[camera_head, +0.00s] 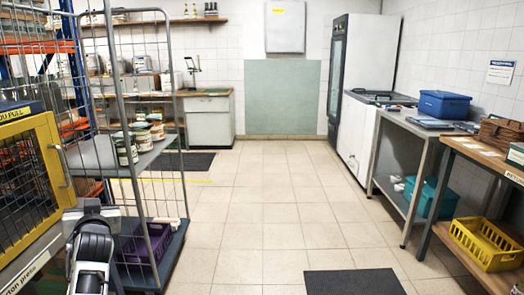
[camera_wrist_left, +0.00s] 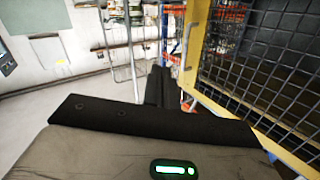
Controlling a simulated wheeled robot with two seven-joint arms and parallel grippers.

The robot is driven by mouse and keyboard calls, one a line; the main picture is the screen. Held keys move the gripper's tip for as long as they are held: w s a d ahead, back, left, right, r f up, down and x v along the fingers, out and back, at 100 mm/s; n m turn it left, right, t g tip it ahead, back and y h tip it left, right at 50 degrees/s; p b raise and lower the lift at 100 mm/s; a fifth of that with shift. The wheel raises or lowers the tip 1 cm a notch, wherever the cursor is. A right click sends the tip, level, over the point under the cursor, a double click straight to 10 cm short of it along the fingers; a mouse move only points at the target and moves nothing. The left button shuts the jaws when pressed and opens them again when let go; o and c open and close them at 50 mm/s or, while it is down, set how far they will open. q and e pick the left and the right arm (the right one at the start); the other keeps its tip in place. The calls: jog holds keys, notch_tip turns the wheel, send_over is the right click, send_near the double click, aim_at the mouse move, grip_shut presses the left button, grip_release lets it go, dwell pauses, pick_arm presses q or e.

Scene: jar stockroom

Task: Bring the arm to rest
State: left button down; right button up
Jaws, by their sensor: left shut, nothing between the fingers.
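My left arm (camera_head: 90,255) comes in at the lower left of the head view, beside the wire cage trolley. In the left wrist view my left gripper (camera_wrist_left: 158,88) has its dark fingers together, with nothing between them. It points towards a yellow-framed mesh door (camera_wrist_left: 265,65) and the trolley, and I see no contact with either. My right gripper does not show in either view.
The yellow mesh door (camera_head: 30,170) stands close to my left arm. The cage trolley (camera_head: 150,160) holds several jars (camera_head: 140,135) on its shelf and a purple crate (camera_head: 145,243) below. Tables (camera_head: 410,130) line the right.

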pick_arm(q)
jog(key=s+d+f+m+h+p, duration=0.1)
jog(key=s+d+f+m+h, duration=0.6)
jog(key=s+d+f, duration=0.8)
jog(key=s+d+f+g+h, duration=0.1)
jog(key=s+d+f+h, duration=0.1)
jog(key=s+d, duration=0.5)
jog(key=s+d+f+g+h+p, duration=0.1)
jog(key=s+d+f+g+h, duration=0.1)
jog(key=s+d, duration=0.5)
jog(key=shift+s+f+h, duration=0.7)
jog(key=shift+s+h, duration=0.4)
jog(key=shift+h, duration=0.1)
